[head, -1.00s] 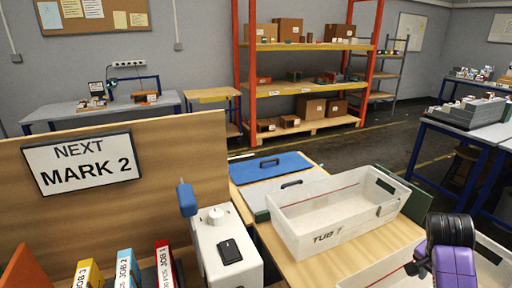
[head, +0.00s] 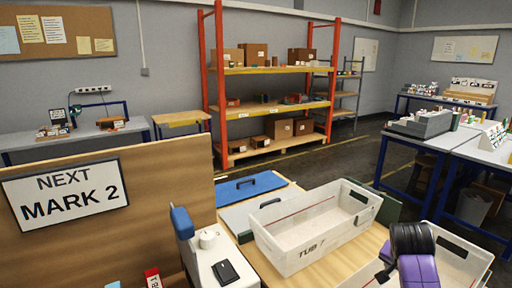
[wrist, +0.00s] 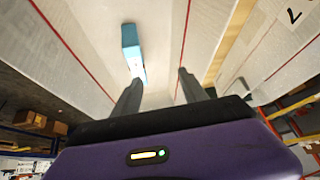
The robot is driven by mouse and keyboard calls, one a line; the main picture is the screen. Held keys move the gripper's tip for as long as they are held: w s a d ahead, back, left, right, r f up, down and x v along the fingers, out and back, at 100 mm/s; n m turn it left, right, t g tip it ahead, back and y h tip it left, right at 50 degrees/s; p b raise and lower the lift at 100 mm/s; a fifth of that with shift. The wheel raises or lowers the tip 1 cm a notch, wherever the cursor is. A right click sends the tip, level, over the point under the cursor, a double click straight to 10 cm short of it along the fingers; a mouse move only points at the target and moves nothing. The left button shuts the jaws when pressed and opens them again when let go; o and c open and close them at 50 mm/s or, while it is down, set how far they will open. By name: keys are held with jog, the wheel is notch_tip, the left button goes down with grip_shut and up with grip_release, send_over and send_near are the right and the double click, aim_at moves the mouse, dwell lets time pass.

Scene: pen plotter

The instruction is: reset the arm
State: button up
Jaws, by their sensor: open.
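My arm's black and purple end (head: 415,265) shows at the lower right of the head view, over a second white tub (head: 462,258). The fingertips are hard to make out there. In the wrist view my gripper (wrist: 158,84) has its two dark fingers apart with nothing between them. A blue and white block-like piece (wrist: 131,45) lies beyond the fingertips, a little left of the gap, on a pale surface with red lines. No contact between it and the fingers is visible.
A white tub marked TUB 7 (head: 285,258) stands on the wooden table. A white machine with a blue lever (head: 183,222) and a board reading NEXT MARK 2 (head: 65,195) are at left. Orange shelving (head: 270,105) stands behind. The floor aisle at centre right looks clear.

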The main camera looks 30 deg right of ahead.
jog(key=w+a+r+n+t+h, duration=0.2)
jog(key=w+a+r+n+t, duration=0.1)
jog(key=w+a+n+t, duration=0.3)
jog(key=s+a+n+t, duration=0.1)
jog(key=a+t, duration=0.1)
jog(key=a, duration=0.3)
jog(key=s+a+n+t, duration=0.1)
jog(key=s+a+t, duration=0.1)
jog(key=a, duration=0.2)
jog(key=s+a+n+t, duration=0.1)
jog(key=s+a+t, duration=0.1)
jog(key=a, duration=0.3)
jog(key=shift+s+a+r+y, duration=0.15)
jog(key=shift+a+y, duration=0.15)
jog(key=shift+a, duration=0.05)
jog(key=s+a+n+y, duration=0.3)
jog(key=s+a, duration=0.7)
jog(key=s, duration=0.3)
jog(key=s+a+r+n+y, duration=0.1)
jog(key=s+a+n+y, duration=0.2)
jog(key=s+a, duration=0.7)
jog(key=s+y, duration=0.1)
jog(key=s, duration=0.2)
jog(key=shift+s+n+t, duration=0.3)
jog(key=shift+s, duration=0.05)
